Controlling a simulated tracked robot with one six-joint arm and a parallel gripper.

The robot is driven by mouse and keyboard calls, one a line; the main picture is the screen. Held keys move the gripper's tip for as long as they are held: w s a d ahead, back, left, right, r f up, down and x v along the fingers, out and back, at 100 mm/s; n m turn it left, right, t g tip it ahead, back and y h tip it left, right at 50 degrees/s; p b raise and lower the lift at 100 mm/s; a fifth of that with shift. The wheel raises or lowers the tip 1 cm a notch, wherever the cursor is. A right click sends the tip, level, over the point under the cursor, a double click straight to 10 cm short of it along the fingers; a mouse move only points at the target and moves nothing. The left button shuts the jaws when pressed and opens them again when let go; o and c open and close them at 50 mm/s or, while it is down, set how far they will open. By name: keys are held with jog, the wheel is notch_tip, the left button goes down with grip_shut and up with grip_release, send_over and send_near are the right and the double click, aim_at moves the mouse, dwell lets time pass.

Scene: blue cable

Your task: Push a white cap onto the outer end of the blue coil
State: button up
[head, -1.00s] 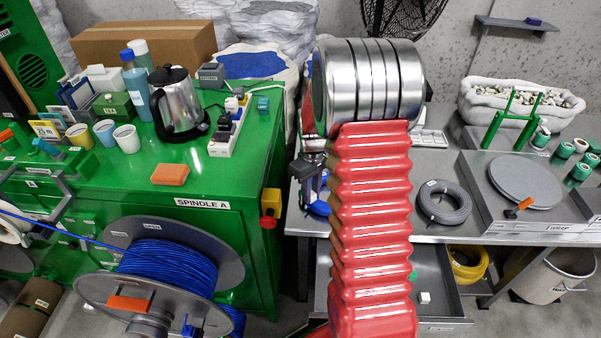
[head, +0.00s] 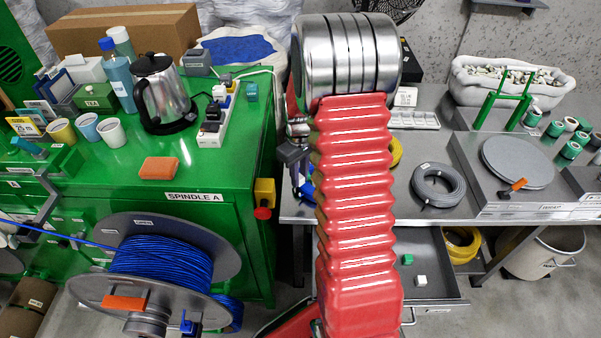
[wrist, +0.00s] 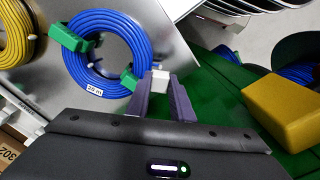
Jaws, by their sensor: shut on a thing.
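In the wrist view, my gripper (wrist: 163,92) is shut on a small white cap (wrist: 160,79), held between the tips of its two dark purple fingers. The blue coil (wrist: 78,70) lies just to the left, with a white length label and two green clips. The cap appears close to the coil's right edge, by the lower green clip (wrist: 129,78). I cannot tell whether they touch, and the coil's outer end is not clear. In the head view my red arm hides most of the gripper (head: 296,150) and nearly all of the coil.
A yellow coil (wrist: 17,40) lies left of the blue one. An open drawer (head: 440,262) holds another white piece (head: 421,280) and a green one (head: 407,260). The green cabinet (head: 215,175) and blue cable spool (head: 165,262) stand left. A grey coil (head: 440,185) lies on the bench.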

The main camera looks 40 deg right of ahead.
aim_at(300, 186)
jog(key=shift+s+f, duration=0.1)
jog(key=shift+f, duration=1.95)
jog(key=shift+f, duration=0.55)
dwell(3.2)
jog(key=shift+r, duration=0.65)
jog(key=shift+f, duration=0.35)
dwell(1.2)
